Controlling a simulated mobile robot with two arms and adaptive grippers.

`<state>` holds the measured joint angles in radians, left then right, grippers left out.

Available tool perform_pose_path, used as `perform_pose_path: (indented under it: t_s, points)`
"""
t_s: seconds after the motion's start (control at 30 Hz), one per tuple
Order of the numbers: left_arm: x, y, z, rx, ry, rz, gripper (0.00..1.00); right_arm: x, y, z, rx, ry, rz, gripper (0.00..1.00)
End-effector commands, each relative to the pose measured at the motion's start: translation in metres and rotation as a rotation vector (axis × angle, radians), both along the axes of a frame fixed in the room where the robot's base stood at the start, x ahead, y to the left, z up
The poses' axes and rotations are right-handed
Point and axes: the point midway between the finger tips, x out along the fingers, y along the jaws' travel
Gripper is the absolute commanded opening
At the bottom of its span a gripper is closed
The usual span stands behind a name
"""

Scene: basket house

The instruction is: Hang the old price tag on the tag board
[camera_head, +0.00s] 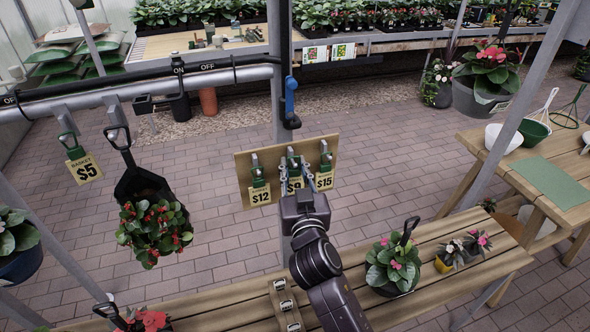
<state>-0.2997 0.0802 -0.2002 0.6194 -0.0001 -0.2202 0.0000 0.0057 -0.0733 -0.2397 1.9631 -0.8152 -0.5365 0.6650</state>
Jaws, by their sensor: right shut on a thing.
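The wooden tag board (243,168) stands upright near the middle of the view, with several hooks along it. A $12 tag (260,194) hangs at its left and a $15 tag (324,180) at its right. My right gripper (295,166) is in front of the board's middle, shut on the $9 tag (295,184) by its green top. The gripper partly hides this tag and the middle hook, so I cannot tell whether the tag is on the hook. A $5 basket tag (83,169) hangs from the rail at left. My left gripper is out of view.
A metal rail (150,87) with ON and OFF marks crosses the upper left. A dark basket of red flowers (155,228) hangs below it. A post with a blue handle (290,95) rises behind the board. A slatted bench (440,285) with potted plants lies in front.

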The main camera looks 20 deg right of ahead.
Motion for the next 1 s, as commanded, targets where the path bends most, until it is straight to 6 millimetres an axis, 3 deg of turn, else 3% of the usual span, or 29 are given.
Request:
perform_pose_path:
  t_s: [1.0]
  points:
    - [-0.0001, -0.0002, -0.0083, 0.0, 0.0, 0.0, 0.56, 0.0076, -0.001, -0.0079, -0.001, 0.002, -0.002, 0.08]
